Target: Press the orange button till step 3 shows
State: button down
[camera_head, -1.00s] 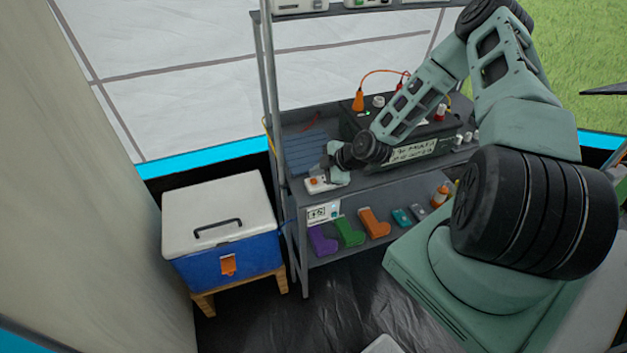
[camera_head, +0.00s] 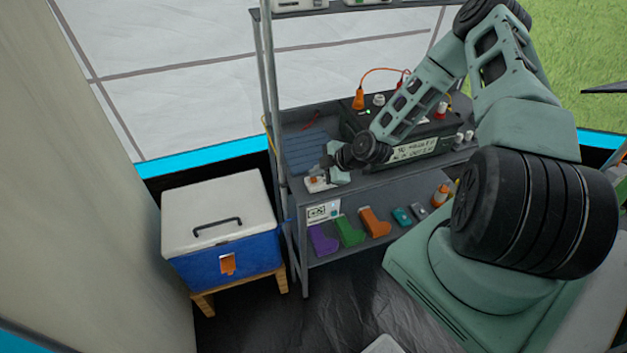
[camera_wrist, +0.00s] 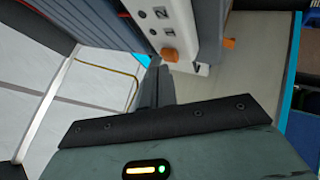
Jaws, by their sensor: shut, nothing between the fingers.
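A small white box (camera_head: 318,186) sits at the left front corner of the shelf's worktop. Its orange button (camera_head: 313,180) shows beside my gripper (camera_head: 327,176), which points left at the box with its fingers shut and empty. In the wrist view the orange button (camera_wrist: 169,54) is just beyond my fingertips (camera_wrist: 160,70). I cannot tell whether they touch it. The white box (camera_wrist: 172,20) carries dark round dots beside number marks, one reading 2. I see no clearly lit lamp there. A white panel with a small screen (camera_head: 318,212) hangs below; its text is too small to read.
A black device (camera_head: 410,148) with a text display stands behind my arm. A blue ribbed mat (camera_head: 305,152) lies behind the box. Coloured boot-shaped items (camera_head: 349,231) line the lower shelf. A blue and white cooler (camera_head: 220,235) stands at the left on a wooden stand.

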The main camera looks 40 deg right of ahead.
aim_at(317, 180)
jog(key=shift+f+b, duration=0.45)
jog(key=shift+f, duration=0.1)
dwell(0.7)
jog(key=shift+r, duration=0.1)
jog(key=shift+r+p, duration=0.55)
jog(key=shift+r, duration=0.3)
jog(key=shift+r, duration=0.1)
jog(key=shift+r+p, duration=1.6)
jog(key=shift+r, duration=0.85)
dwell(0.7)
